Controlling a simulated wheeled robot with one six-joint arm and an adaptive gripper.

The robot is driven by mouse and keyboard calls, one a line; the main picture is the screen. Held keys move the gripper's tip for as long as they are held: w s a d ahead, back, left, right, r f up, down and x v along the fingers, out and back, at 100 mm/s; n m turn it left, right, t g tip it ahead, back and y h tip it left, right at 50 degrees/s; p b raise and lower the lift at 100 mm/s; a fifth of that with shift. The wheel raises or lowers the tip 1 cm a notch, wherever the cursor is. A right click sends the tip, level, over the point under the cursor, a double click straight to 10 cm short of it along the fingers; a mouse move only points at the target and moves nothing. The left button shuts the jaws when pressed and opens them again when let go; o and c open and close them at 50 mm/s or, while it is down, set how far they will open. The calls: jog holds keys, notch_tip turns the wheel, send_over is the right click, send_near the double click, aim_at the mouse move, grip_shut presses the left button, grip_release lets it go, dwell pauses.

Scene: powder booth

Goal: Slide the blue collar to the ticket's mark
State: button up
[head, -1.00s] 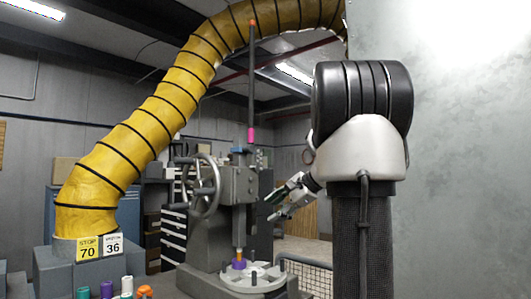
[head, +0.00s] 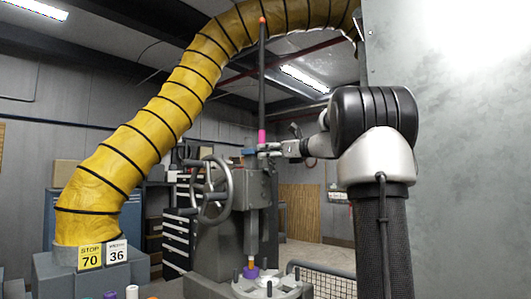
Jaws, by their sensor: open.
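The blue collar (head: 249,151) sits low on the upright dark rod (head: 262,80), just above the grey press head (head: 250,185) and below a pink band (head: 262,136). My gripper (head: 266,150) is level with the collar, its jaws open at the rod from the right. Whether the fingers touch the collar cannot be told. The yellow ticket (head: 90,256) reads STOP 70. A white ticket (head: 117,252) beside it reads 36, with a small blurred word above.
A spoked handwheel (head: 212,190) is on the press's left. A purple-and-orange piece (head: 251,269) stands on the round plate (head: 268,288) below. A yellow duct (head: 140,140) arches behind, and a pale panel (head: 450,150) fills the right side.

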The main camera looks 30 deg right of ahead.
jog(key=shift+x, duration=1.05)
grip_shut()
jog(key=shift+f, duration=2.25)
grip_release()
jog(key=v, duration=1.2)
